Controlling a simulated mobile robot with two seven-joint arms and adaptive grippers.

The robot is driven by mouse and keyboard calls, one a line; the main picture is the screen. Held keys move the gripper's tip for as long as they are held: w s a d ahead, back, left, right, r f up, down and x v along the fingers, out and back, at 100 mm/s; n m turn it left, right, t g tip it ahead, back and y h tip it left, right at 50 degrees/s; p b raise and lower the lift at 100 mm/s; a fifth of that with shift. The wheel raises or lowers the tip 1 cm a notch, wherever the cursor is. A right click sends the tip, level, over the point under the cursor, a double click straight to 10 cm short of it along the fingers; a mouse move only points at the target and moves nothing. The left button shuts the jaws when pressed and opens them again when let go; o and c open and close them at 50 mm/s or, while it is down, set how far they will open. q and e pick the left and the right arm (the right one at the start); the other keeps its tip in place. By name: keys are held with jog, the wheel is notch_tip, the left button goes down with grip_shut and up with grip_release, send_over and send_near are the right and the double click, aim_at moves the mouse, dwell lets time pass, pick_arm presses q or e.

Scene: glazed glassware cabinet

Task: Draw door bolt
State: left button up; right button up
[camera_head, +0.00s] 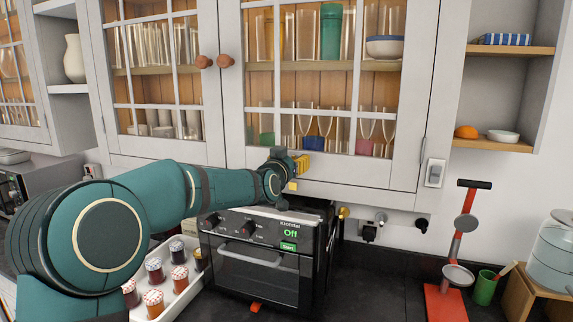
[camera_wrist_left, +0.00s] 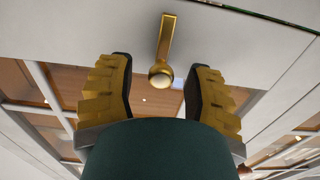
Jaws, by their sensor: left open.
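The glazed cabinet door (camera_head: 394,120) is shut, with glassware behind its panes. A brass door bolt (camera_wrist_left: 163,55) with a round knob at its near end shows in the left wrist view, lying along a white surface. My left gripper (camera_head: 297,174) is at the lower left of this door in the head view. Its yellow ribbed fingers are open, one on each side of the bolt's knob in the left wrist view (camera_wrist_left: 161,70), with gaps on both sides. I cannot make out the bolt in the head view. My right gripper is not in view.
A black oven (camera_head: 262,265) stands just below my left gripper. A white tray (camera_head: 183,300) of jars is left of it. Two round wooden knobs (camera_head: 203,62) sit higher up on the doors. A red stand (camera_head: 445,300) and a green cup (camera_head: 485,290) are on the counter at right.

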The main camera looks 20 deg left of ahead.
pick_arm(q)
jog(key=s, duration=1.2)
jog(key=shift+a, duration=0.2)
